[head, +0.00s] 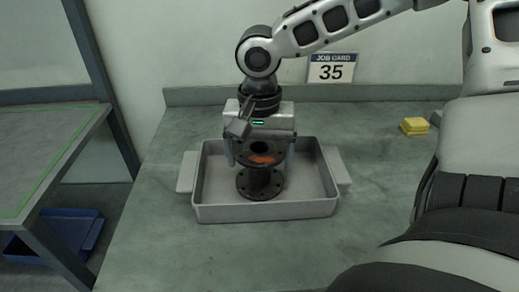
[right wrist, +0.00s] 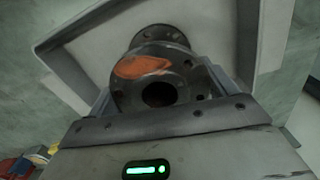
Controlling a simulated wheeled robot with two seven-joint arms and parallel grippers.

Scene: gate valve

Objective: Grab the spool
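The spool (head: 260,182) is a dark, flanged pipe piece with an orange patch on its upper flange. It stands upright in a grey tray (head: 265,212) on the bench. My right gripper (head: 260,160) comes down from above, its fingers open on either side of the upper flange. In the head view a small gap shows between the fingers and the flange. In the right wrist view the spool (right wrist: 155,75) lies between the fingers, its bore and bolt holes facing the camera. I cannot tell if either finger touches it. My left gripper is out of view.
The tray has side handles and low walls around the spool. Yellow blocks (head: 414,126) lie at the bench's right. A "JOB CARD 35" sign (head: 332,68) is on the back wall. Another table (head: 40,150) with a green line stands at left, a blue bin (head: 70,235) below it.

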